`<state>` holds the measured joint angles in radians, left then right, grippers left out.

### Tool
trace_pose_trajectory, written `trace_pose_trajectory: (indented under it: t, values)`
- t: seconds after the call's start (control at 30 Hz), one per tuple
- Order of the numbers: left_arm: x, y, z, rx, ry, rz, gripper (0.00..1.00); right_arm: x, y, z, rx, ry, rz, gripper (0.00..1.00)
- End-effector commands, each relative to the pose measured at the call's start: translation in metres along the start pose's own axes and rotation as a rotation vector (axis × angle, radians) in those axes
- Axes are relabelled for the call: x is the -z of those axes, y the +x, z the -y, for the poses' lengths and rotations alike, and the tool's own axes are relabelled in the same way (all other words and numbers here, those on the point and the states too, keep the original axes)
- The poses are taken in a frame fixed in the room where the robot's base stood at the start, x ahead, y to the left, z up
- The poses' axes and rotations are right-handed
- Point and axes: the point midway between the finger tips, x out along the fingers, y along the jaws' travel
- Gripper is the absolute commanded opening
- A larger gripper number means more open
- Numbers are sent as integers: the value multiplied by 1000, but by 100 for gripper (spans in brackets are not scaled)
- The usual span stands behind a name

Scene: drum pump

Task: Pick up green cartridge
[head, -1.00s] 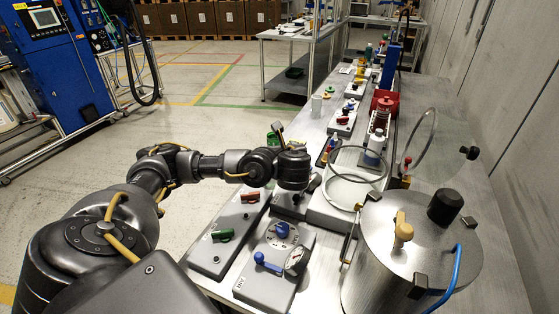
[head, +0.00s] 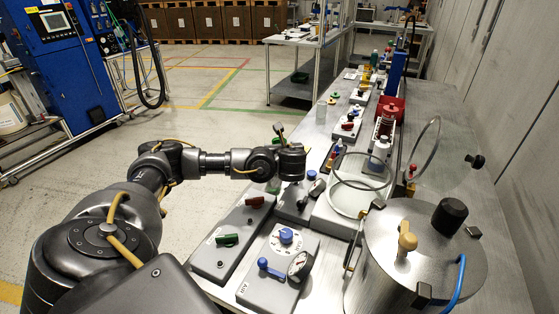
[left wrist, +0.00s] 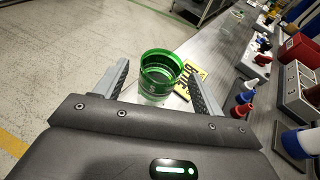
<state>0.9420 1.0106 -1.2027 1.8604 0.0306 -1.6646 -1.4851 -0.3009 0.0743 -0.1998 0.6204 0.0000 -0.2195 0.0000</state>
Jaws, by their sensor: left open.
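The green cartridge (left wrist: 158,84) is an upright, open-topped green cylinder near the table's edge in the left wrist view. My left gripper (left wrist: 158,70) is open, with one grey finger on each side of the cartridge in the picture. I cannot tell whether either finger touches it. My right gripper is in neither view.
A yellow tag with black marks (left wrist: 191,82) lies right of the cartridge. A grey box with a gauge and blue knobs (head: 277,270), a glass vessel (head: 359,192) and a steel pot (head: 411,260) stand nearer on the bench. Open floor (head: 90,180) lies to the left.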

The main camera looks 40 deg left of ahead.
Motion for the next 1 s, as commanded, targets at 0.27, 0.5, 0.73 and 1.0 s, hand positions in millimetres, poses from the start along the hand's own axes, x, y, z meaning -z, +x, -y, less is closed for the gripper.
trace_pose_trajectory:
  t: [0.27,0.5,0.73,1.0]
  values:
    - [-1,25,0,0,-1,1,69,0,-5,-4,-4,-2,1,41]
    - [-1,25,0,0,-1,0,63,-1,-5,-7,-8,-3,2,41]
    - [-1,25,0,1,-1,0,33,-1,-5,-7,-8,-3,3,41]
    - [-1,25,0,1,-1,0,4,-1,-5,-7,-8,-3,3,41]
